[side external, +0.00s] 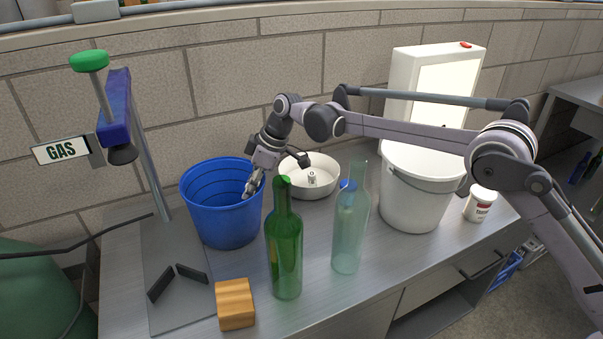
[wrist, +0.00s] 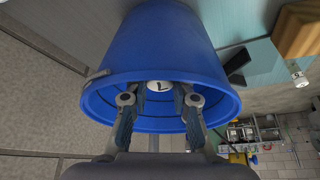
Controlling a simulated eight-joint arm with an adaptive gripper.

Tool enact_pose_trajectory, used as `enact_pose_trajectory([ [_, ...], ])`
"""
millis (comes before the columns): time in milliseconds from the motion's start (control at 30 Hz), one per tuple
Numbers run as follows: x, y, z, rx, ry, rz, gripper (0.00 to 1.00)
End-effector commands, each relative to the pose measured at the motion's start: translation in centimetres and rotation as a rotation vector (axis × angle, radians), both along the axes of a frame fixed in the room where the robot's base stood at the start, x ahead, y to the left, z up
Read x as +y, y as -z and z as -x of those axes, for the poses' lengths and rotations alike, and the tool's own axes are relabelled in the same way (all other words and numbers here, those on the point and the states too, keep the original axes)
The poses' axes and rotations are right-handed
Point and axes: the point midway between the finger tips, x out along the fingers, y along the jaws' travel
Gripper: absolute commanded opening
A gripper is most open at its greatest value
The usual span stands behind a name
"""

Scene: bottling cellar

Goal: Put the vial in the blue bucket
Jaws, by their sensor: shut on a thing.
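The blue bucket (side external: 222,215) stands upright at the left of the bench, its mouth open. My gripper (side external: 249,192) reaches down over its right rim, with the fingertips inside the mouth. In the wrist view the bucket (wrist: 160,40) fills the middle, and my gripper (wrist: 160,90) points into it. A small round white end with a dark mark shows between the fingertips; I take it to be the vial (wrist: 158,86), gripped. The rest of the vial is hidden, and I cannot make it out in the side view.
A green bottle (side external: 285,250) and a clear bottle (side external: 350,225) stand in front. A wooden block (side external: 235,303) lies near the front edge. A white bowl (side external: 322,185) holding a small item, a white bucket (side external: 412,200) and a white jar (side external: 480,204) are to the right.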

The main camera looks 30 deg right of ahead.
Motion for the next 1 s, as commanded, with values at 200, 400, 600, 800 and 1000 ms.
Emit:
enact_pose_trajectory([
  [200,0.0,0.6,0.0,0.0,0.0,0.0,0.0],
  [400,0.0,0.6,0.0,0.0,0.0,0.0,0.43],
  [600,0.0,0.6,0.0,0.0,0.0,0.0,0.46],
  [800,0.0,0.2,0.0,0.0,0.0,0.0,0.46],
  [1000,-0.7,-2.4,0.4,0.0,0.001,0.0,0.46],
])
